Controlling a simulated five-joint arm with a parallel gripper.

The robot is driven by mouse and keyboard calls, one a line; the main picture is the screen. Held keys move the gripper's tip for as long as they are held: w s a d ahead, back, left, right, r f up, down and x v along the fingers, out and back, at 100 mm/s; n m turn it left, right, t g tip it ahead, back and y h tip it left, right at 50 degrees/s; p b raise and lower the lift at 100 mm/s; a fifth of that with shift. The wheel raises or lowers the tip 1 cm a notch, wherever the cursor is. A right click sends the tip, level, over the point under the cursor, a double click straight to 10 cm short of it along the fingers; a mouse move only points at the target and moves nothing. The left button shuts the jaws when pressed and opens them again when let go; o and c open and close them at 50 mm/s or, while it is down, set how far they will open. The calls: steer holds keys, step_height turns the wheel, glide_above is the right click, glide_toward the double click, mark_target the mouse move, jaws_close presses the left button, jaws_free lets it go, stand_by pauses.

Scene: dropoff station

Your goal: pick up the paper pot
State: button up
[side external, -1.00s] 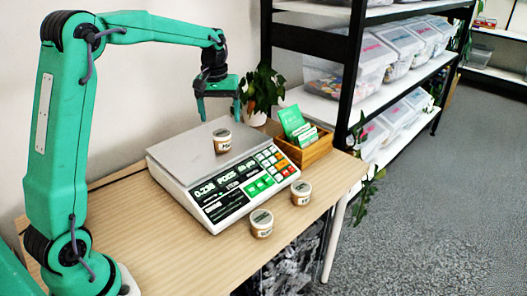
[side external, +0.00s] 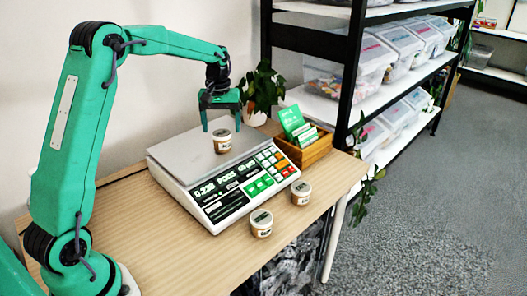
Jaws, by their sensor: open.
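Three small tan pots with dark lids and pale labels are in view; their labels are too small to read surely, so I cannot tell which is the paper pot. One pot (side external: 222,143) stands upright on the scale's grey plate. A second pot (side external: 261,225) and a third pot (side external: 301,194) stand on the table in front of the scale. My gripper (side external: 221,128) is open and empty, pointing down just above the pot on the scale. Its fingers show to either side of that pot's lid in the picture; I see no contact.
The white scale (side external: 215,205) has a lit display and coloured keys. A wooden box (side external: 312,152) with green cards stands at its right, with a potted plant (side external: 264,88) behind. The wooden table (side external: 160,250) is clear at front left. A shelf (side external: 355,100) with bins stands behind.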

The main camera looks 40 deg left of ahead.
mark_target(222, 133)
steer(key=shift+s+f, duration=0.1)
steer(key=shift+f, duration=2.5)
steer(key=c, duration=1.3)
steer(key=shift+r, duration=0.2)
steer(key=shift+r, duration=0.6)
steer(key=r, duration=0.3)
steer(key=shift+d+r, duration=0.1)
steer(key=shift+d, duration=0.3)
steer(key=s+d+r, duration=0.2)
steer(key=d+r, duration=0.4)
steer(key=d, duration=0.4)
steer(key=shift+s+d+r, duration=0.15)
steer(key=shift+s+d, duration=0.05)
steer(key=shift+d, duration=0.15)
